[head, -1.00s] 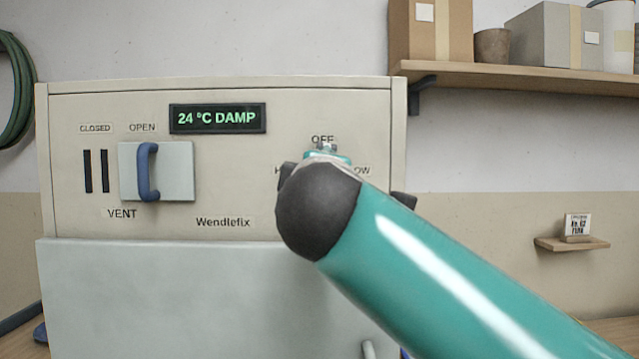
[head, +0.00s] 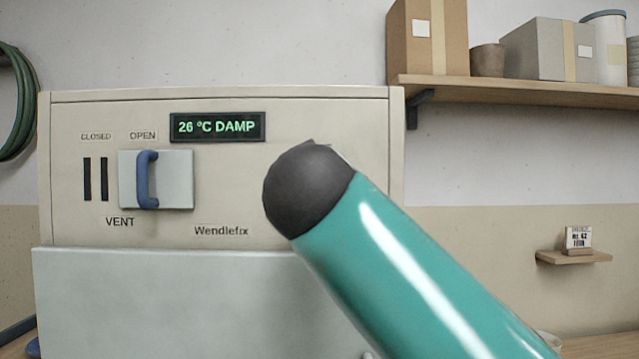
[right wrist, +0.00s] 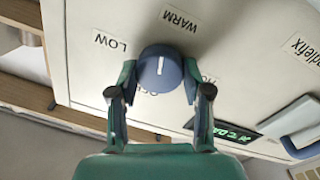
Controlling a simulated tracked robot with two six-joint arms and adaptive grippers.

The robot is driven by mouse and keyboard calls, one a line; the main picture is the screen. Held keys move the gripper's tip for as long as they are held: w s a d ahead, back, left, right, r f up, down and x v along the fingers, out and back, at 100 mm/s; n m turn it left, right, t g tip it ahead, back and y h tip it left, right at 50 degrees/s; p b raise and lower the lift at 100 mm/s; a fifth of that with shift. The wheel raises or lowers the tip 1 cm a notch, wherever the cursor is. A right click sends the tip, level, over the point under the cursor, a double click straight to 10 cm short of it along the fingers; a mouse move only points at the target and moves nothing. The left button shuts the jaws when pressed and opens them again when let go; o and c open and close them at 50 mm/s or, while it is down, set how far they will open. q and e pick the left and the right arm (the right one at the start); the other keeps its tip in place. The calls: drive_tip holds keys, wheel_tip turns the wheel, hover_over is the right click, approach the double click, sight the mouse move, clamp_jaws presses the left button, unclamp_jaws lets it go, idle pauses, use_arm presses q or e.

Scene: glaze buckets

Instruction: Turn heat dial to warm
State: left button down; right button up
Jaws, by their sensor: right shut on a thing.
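The blue-grey heat dial (right wrist: 160,71) is on the cream panel in the right wrist view. My right gripper (right wrist: 159,88) is shut on it, one finger at each side. The dial's white mark runs nearly upright in that picture, its upper end between the LOW label (right wrist: 110,41) and the WARM label (right wrist: 181,18). Other labels are partly covered by the dial and fingers. In the head view my right arm hides the dial and gripper. The display (head: 217,127) reads 26 °C DAMP. My left gripper is not in view.
Left of the display, a vent plate (head: 178,180) with a blue handle (head: 147,180) sits at the OPEN side, by two dark slots. A shelf (head: 510,91) with boxes is at upper right. A small shelf (head: 573,257) holds a card.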

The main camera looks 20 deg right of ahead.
drive_tip(key=shift+w+a+f+m, duration=0.1)
drive_tip(key=shift+f+m, duration=0.05)
drive_tip(key=shift+m, duration=0.6)
drive_tip(key=shift+a+f+m, duration=0.1)
drive_tip(key=shift+f+m, duration=0.05)
drive_tip(key=shift+m, duration=0.6)
drive_tip(key=o, duration=1.2)
drive_tip(key=shift+d, duration=0.1)
drive_tip(key=shift+c, duration=0.2)
drive_tip(key=shift+r, duration=0.15)
drive_tip(key=shift+d, duration=0.1)
drive_tip(key=shift+s, duration=0.2)
drive_tip(key=v, duration=1.1)
drive_tip(key=shift+s+a, duration=0.25)
drive_tip(key=shift+s, duration=0.05)
